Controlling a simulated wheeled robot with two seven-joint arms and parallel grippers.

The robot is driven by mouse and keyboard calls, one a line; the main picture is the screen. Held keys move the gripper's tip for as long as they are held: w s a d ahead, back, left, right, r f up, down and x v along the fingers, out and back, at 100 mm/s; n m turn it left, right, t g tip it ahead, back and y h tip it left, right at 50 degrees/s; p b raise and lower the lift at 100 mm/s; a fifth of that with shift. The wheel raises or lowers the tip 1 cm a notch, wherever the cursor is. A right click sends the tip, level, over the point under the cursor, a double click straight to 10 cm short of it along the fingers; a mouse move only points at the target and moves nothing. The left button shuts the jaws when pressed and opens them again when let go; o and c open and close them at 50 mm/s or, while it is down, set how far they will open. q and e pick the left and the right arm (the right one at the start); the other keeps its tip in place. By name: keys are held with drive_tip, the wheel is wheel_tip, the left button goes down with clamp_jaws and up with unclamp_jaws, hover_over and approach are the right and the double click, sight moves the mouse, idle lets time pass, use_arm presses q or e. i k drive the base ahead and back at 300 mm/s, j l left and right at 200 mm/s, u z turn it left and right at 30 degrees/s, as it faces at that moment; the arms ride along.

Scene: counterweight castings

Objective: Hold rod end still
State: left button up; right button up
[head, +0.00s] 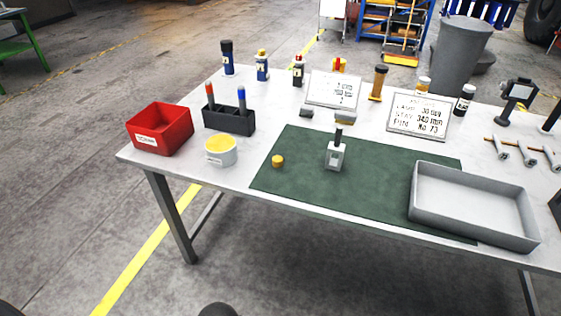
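A light grey metal block with a slot-like opening and a dark stem on top (335,157) stands upright on the green mat (300,185). It looks like a rod end, but I cannot be sure. Several grey T-shaped metal pieces with brownish bars (526,156) lie at the table's right side; they are small in view and could also be rods. Neither of my grippers shows in the head view, and nothing is touching the grey block.
A small brass-coloured cylinder (277,161) sits on the mat. A grey tray (478,227) overlaps the mat's right end. A red bin (159,139), a white tub (220,161) and a dark marker holder (229,130) stand left. Bottles and sign boards (418,139) line the back.

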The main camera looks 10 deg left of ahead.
sight(335, 146)
drive_tip(key=z, duration=0.25)
drive_tip(key=j+z, duration=0.45)
drive_tip(key=k+j+z, duration=0.2)
drive_tip(key=j+z, duration=0.25)
drive_tip(key=k+j, duration=0.15)
drive_tip(key=j, duration=0.2)
drive_tip(key=k+j+z, duration=0.1)
drive_tip(key=j, duration=0.25)
drive_tip(key=k+j, duration=0.2)
drive_tip(key=j, duration=0.15)
drive_tip(key=k+j+z, duration=0.1)
drive_tip(key=j, duration=0.25)
drive_tip(key=k, duration=0.1)
